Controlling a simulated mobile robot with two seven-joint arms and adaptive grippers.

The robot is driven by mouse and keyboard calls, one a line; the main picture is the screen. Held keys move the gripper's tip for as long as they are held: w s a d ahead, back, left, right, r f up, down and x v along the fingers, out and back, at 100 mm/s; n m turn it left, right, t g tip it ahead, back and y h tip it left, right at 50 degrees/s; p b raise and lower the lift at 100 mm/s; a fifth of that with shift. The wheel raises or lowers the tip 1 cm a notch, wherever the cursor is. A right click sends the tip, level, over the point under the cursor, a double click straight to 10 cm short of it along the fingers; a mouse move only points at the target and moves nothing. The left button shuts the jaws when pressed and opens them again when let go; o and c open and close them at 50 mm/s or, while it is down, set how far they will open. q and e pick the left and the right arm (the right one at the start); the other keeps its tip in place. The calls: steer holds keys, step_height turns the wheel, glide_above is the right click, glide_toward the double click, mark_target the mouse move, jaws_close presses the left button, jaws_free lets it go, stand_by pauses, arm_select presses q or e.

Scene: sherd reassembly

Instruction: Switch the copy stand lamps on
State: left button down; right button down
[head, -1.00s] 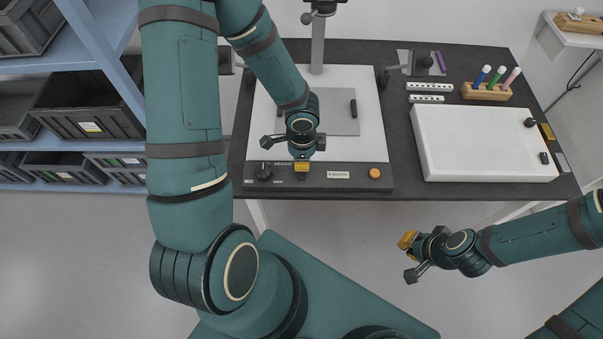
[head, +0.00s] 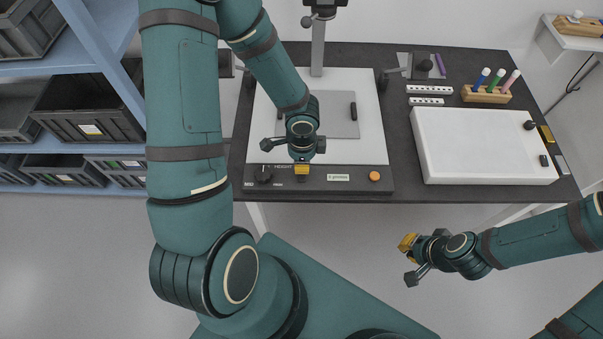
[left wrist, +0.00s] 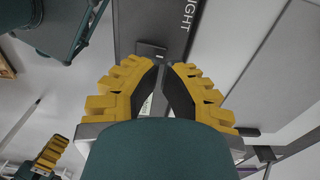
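The copy stand has a white baseboard (head: 345,150) with a dark control panel (head: 350,187) along its front edge. The panel bears a black knob (head: 263,174), a small dark rocker switch (head: 301,179), a pale label and an orange button (head: 374,176). My left gripper (head: 302,170) is over the panel just behind the switch. In the left wrist view its yellow fingers (left wrist: 167,68) have their tips close together with nothing between them, and the switch (left wrist: 150,50) lies just beyond them. Contact cannot be told. My right gripper (head: 407,242) hangs in front of the table; its opening is unclear.
A grey sheet with a small black piece (head: 353,111) lies on the baseboard. A white board (head: 480,150), white strips (head: 430,90) and a wooden pen holder (head: 486,94) are on the right. Shelves with grey bins (head: 88,115) stand at left. Floor before the table is clear.

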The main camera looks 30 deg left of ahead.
arm_select(q)
steer(key=shift+f+b, duration=1.8)
steer(key=shift+b, duration=0.1)
stand_by(1.3)
steer(key=shift+r, duration=0.2)
steer(key=shift+r+p, duration=2.95)
steer(key=shift+r, duration=0.45)
